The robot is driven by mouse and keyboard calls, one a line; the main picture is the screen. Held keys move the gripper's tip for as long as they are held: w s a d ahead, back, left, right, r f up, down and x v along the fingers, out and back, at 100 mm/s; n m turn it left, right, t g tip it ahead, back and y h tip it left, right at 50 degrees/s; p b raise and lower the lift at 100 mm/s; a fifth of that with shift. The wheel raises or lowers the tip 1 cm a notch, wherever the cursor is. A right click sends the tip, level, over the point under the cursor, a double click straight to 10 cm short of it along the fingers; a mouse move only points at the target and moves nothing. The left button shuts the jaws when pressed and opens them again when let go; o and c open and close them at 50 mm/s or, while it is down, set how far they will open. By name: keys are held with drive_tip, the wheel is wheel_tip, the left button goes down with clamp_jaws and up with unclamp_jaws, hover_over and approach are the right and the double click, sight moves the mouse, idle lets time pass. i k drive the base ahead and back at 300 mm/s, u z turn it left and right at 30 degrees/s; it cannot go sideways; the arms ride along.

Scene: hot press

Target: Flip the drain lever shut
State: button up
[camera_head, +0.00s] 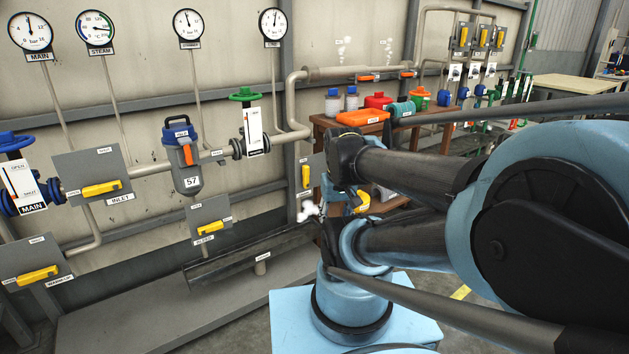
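Several yellow levers sit on grey plates along the pipework. One lever (305,176) stands upright on a plate just left of my arm; the small label under it is too small to read. Another lever (213,227) lies nearly level on a plate below the trap marked S7, its label also unclear. I cannot tell which of these is the drain lever. A small white patch shows below the upright lever, close to my arm. My arm's dark links reach in from the right to just right of that lever. My gripper's fingers cannot be made out among them.
The INLET lever (102,188) and a lower-left lever (37,275) are nearly level. A dark trough (235,259) runs below the pipes.

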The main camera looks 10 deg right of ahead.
sight(305, 168)
drive_tip(key=u, duration=0.9)
drive_tip(key=k, duration=0.8)
drive_tip(key=z, duration=0.65)
drive_tip(key=i, duration=1)
drive_tip(key=z, duration=0.05)
